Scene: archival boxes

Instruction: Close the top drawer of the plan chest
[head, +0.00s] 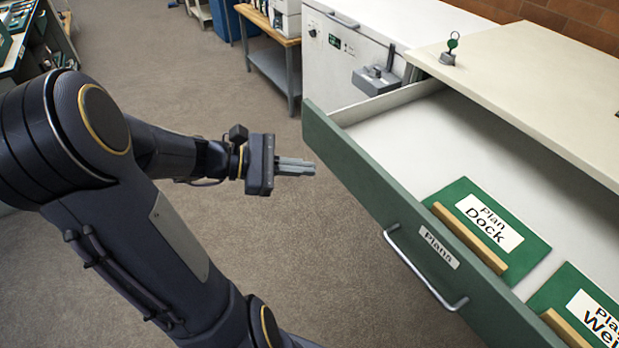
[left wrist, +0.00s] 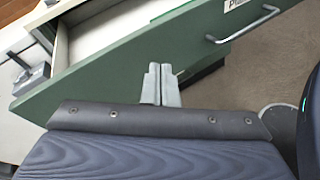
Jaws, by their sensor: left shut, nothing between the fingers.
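The top drawer (head: 352,165) of the plan chest (head: 545,75) stands pulled out, with its green front facing my left arm. Inside lie green folders with wooden strips, one labelled "Plan Dock" (head: 490,228). My left gripper (head: 312,167) is shut and empty, a little left of the far end of the drawer front, apart from it in the head view. In the left wrist view the shut fingers (left wrist: 160,70) point at the green front (left wrist: 105,85), with the handle (left wrist: 243,24) to the right. My right gripper is not in view.
A white cabinet (head: 345,65) with a grey latch stands behind the drawer. A wooden-topped bench (head: 270,30) is at the back, and shelving (head: 30,40) at the far left. Carpeted floor is clear between.

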